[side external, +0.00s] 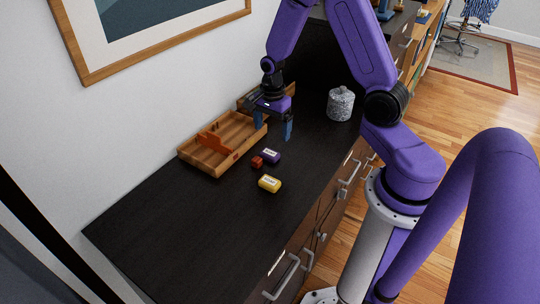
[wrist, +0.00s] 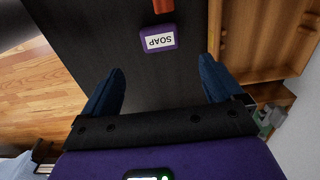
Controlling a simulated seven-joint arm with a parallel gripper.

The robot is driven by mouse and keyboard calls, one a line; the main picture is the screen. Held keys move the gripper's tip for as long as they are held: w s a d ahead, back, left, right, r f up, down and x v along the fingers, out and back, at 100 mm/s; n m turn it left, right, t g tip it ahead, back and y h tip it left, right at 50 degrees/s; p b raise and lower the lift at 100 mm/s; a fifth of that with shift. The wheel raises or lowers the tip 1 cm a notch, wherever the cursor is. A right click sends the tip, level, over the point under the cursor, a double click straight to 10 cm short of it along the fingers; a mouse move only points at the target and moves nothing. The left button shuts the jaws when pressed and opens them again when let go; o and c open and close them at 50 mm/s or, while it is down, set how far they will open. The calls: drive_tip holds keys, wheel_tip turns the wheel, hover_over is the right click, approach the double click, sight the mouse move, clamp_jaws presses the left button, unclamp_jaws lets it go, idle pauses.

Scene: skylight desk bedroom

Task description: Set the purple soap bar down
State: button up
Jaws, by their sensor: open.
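The purple soap bar (side external: 271,156) with a white label lies on the dark desk top (side external: 190,225), right of the wooden tray. In the wrist view the soap bar (wrist: 158,39) lies flat beyond the fingertips, with its label reading SOAP upside down. My gripper (side external: 274,129) is above the desk, behind the soap bar and apart from it. In the wrist view its two blue fingers (wrist: 162,82) are spread wide with nothing between them.
A small red-orange block (side external: 257,162) sits close beside the soap bar, and a yellow labelled bar (side external: 269,184) lies in front. A divided wooden tray (side external: 189,157) stands along the wall. A grey speckled lidded jar (side external: 340,104) stands at the back right. The front left desk is clear.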

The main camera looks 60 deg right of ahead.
sight(271, 151)
drive_tip(key=shift+a+f, duration=0.15)
drive_tip(key=shift+f, duration=4.25)
drive_tip(key=shift+c, duration=0.3)
drive_tip(key=c, duration=1.2)
drive_tip(key=shift+w+r, duration=0.1)
drive_tip(key=shift+r, duration=0.05)
